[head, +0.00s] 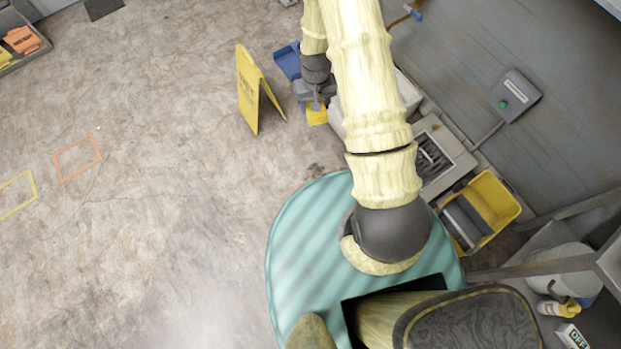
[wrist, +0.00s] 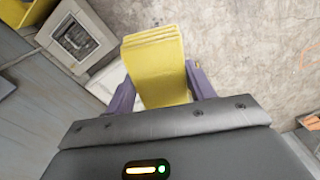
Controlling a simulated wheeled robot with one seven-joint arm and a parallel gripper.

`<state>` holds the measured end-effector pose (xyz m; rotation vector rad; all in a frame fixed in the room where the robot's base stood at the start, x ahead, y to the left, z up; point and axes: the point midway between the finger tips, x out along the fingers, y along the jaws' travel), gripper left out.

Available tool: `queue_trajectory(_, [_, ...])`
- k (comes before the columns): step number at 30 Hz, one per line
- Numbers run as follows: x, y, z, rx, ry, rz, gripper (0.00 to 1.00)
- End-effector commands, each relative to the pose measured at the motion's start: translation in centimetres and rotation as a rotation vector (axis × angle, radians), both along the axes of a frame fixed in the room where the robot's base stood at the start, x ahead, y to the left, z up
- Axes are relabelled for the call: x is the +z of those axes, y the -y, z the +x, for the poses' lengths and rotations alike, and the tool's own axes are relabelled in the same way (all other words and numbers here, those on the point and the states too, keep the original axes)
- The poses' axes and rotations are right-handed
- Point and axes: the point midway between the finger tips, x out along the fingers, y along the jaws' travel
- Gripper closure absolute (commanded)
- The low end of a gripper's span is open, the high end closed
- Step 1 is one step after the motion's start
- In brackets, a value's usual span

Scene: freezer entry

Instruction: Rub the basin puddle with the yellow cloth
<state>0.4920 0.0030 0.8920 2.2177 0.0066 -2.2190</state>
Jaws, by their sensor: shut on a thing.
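My gripper (head: 316,102) is beyond my forearm, in the upper middle of the head view. It is shut on the yellow cloth (head: 317,116), which hangs just below it there. In the wrist view the folded, layered cloth (wrist: 158,62) sits between the two purple fingers of my gripper (wrist: 160,88) and sticks out past their tips. A pale basin-like unit with a dark grate (head: 434,152) stands right of my arm; it shows at upper left in the wrist view (wrist: 76,38). I cannot make out a puddle in either view.
A yellow floor sign (head: 252,90) stands left of my gripper, and a blue object (head: 287,62) lies behind it. A yellow bucket (head: 492,200) and a white bucket (head: 565,280) stand at right. A wall (head: 560,90) bounds the right side. The left floor is mostly clear.

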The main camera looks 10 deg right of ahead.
Motion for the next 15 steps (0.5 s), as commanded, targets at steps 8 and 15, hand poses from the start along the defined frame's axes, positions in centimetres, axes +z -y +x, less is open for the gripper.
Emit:
queue_trajectory(8, [-3.2,0.2,0.3,0.006,-0.001,0.0,0.64])
queue_trajectory(15, [-10.0,0.4,1.1,0.031,-0.001,0.0,0.64])
